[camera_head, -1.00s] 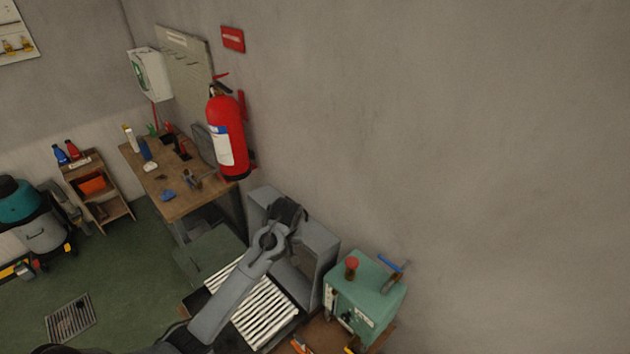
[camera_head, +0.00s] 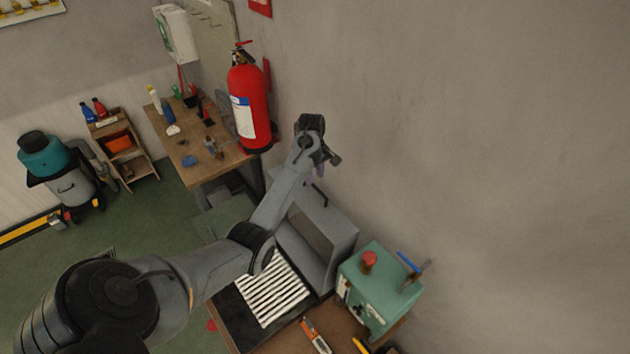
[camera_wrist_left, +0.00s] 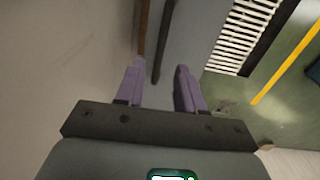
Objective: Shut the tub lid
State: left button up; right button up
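A grey box-shaped unit (camera_head: 328,228) stands against the wall in the head view, with a dark handle (camera_head: 318,194) on its upper part. I cannot tell for sure which part is the tub lid. My left gripper (camera_head: 319,170) is over the far end of this unit, near the wall. In the left wrist view its two purple fingers (camera_wrist_left: 157,72) are apart with nothing held between them. A dark bar (camera_wrist_left: 163,45) lies just beyond the fingertips, over a grey surface (camera_wrist_left: 193,35). Contact cannot be told. My right gripper is not in view.
A white slatted panel (camera_head: 272,290) lies in front of the unit. A green box (camera_head: 372,290) with a red knob stands to the right. A red extinguisher (camera_head: 250,105) hangs on the wall left of the gripper. A workbench (camera_head: 205,160) stands behind left.

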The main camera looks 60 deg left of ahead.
pick_arm(q)
jog(key=shift+w+f+p, duration=0.15)
jog(key=shift+f+p, duration=0.2)
jog(key=shift+f, duration=1.8)
jog(key=shift+c, duration=0.5)
grip_shut()
